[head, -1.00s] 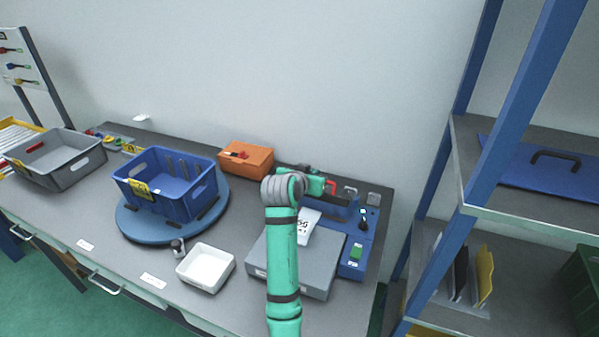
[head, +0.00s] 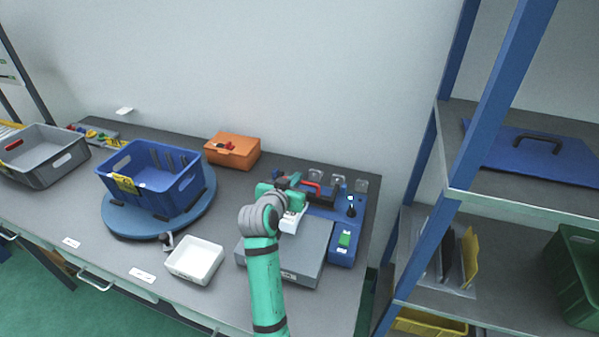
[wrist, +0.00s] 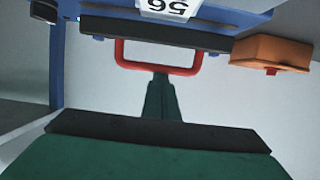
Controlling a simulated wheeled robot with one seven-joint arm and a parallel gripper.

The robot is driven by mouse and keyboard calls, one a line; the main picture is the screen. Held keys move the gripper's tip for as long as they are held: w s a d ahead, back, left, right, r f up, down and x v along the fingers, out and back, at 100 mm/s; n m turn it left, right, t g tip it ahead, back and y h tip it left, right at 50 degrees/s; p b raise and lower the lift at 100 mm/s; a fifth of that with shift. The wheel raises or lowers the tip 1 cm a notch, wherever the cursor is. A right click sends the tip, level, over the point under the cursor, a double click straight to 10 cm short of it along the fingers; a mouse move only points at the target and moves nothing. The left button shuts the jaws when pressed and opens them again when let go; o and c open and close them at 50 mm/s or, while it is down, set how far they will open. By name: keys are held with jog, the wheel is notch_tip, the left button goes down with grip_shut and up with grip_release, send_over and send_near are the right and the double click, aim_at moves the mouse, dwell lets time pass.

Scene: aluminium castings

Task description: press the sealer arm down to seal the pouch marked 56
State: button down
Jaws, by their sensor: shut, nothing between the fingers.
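The sealer is a blue base (head: 343,252) with a dark sealer arm (head: 323,196) and a red handle (head: 313,185). In the wrist view the red handle (wrist: 200,66) loops out from the dark bar (wrist: 150,30). The white pouch marked 56 (wrist: 168,8) shows upside down behind that bar; in the head view the pouch (head: 291,222) is partly hidden by my arm. My gripper (wrist: 160,78) is shut and empty, its tip at the outer bar of the handle; I cannot tell if they touch. How far the sealer arm is lowered is unclear.
A grey block (head: 310,255) stands before the sealer. An orange box (head: 232,152) is behind, left of my arm. A white tray (head: 194,261) and a blue crate (head: 150,180) on a turntable (head: 135,224) stand further left. A blue-posted shelf (head: 500,200) rises at the right.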

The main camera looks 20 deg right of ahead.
jog(key=shift+s+a+f, duration=0.2)
jog(key=shift+f, duration=0.3)
jog(key=shift+s+a+f, duration=0.15)
jog(key=shift+s+f, duration=0.05)
jog(key=shift+f, duration=0.35)
jog(key=shift+s+a+f, duration=0.2)
jog(key=shift+f, duration=0.3)
jog(key=shift+a+f, duration=0.1)
jog(key=shift+a, duration=0.1)
notch_tip(320, 180, up, 6)
jog(key=s+a, duration=0.2)
jog(key=s, duration=0.1)
jog(key=s+a+f, duration=0.1)
jog(key=s+a, duration=0.2)
jog(key=shift+s+a+f, duration=0.15)
jog(key=shift+s+a, duration=0.05)
jog(key=shift+a, duration=0.15)
